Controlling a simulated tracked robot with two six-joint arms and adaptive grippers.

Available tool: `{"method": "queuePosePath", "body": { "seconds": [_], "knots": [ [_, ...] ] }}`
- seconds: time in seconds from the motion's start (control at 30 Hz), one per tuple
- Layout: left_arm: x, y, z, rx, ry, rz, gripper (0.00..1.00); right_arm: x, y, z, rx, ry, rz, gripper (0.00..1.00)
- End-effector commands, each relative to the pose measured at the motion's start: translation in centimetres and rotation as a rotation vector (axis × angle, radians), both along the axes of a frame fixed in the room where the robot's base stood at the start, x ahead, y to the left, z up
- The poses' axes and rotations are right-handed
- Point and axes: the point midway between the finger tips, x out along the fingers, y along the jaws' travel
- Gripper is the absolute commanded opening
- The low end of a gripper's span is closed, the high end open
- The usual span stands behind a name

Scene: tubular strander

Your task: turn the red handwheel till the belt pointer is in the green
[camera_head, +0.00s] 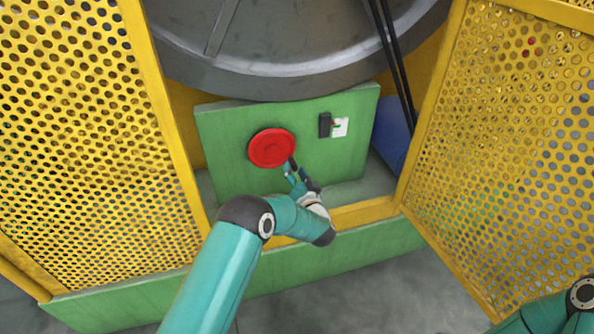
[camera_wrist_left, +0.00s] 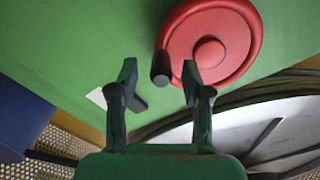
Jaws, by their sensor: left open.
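The red handwheel (camera_head: 271,148) is mounted on a green panel, and it fills the top of the left wrist view (camera_wrist_left: 235,40). Its black handle (camera_wrist_left: 161,68) stands out from the rim. My left gripper (camera_head: 290,168) is open at the wheel's lower right edge. In the left wrist view its fingertips (camera_wrist_left: 159,78) lie either side of the handle in the picture; I see no contact. The belt pointer's white scale plate (camera_head: 341,127), with small coloured marks, is right of the wheel; the reading is too small to tell. My right gripper is out of view.
The green panel (camera_head: 230,120) stands below a big grey wheel (camera_head: 270,60) with dark belts (camera_head: 395,60). A black block (camera_head: 325,125) sits beside the scale. Yellow perforated guards (camera_head: 90,130) flank the opening on both sides. A blue part (camera_head: 391,130) is at the right.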

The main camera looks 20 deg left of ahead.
Motion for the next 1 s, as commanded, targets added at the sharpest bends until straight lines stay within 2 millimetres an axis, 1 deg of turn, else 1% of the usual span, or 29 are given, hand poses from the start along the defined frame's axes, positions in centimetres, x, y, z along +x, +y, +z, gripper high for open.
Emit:
{"method": "queuePosePath", "body": {
  "seconds": [0.03, 0.1, 0.2, 0.33, 0.57, 0.6, 0.67, 0.7, 0.87, 0.9, 1.0],
  "knots": [
    [0.7, 0.5, -0.2, 0.0, -0.002, 0.001, 0.49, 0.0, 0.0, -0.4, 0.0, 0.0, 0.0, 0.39],
    [1.4, 0.9, -0.2, 0.0, -0.001, 0.001, 0.49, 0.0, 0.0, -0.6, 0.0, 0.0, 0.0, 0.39],
    [2.1, 1.3, -0.2, 0.0, 0.0, -0.001, 0.49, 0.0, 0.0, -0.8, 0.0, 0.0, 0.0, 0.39],
    [2.4, 1.6, -0.1, 0.0, 0.0, -0.002, 0.49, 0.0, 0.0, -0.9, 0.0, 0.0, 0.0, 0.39],
    [2.5, 1.6, 0.0, -0.001, 0.001, -0.002, 0.49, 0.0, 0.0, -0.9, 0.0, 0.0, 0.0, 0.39],
    [2.5, 1.6, 0.0, -0.001, 0.001, -0.003, 0.45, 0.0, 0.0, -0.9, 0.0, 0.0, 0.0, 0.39],
    [2.5, 1.5, 0.0, -0.001, 0.001, -0.003, 0.35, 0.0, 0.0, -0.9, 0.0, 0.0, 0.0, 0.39],
    [2.5, 1.5, 0.0, -0.001, 0.001, -0.003, 0.29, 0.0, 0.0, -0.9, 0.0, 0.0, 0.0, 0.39],
    [2.5, 1.5, 0.0, -0.001, 0.001, -0.003, 0.02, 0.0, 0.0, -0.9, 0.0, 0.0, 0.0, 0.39],
    [2.5, 1.5, -0.1, -0.001, 0.001, -0.004, 0.0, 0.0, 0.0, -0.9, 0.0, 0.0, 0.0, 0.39],
    [2.5, 1.4, -0.1, 0.0, 0.002, -0.005, 0.0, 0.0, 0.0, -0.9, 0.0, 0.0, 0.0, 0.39]
  ]
}}
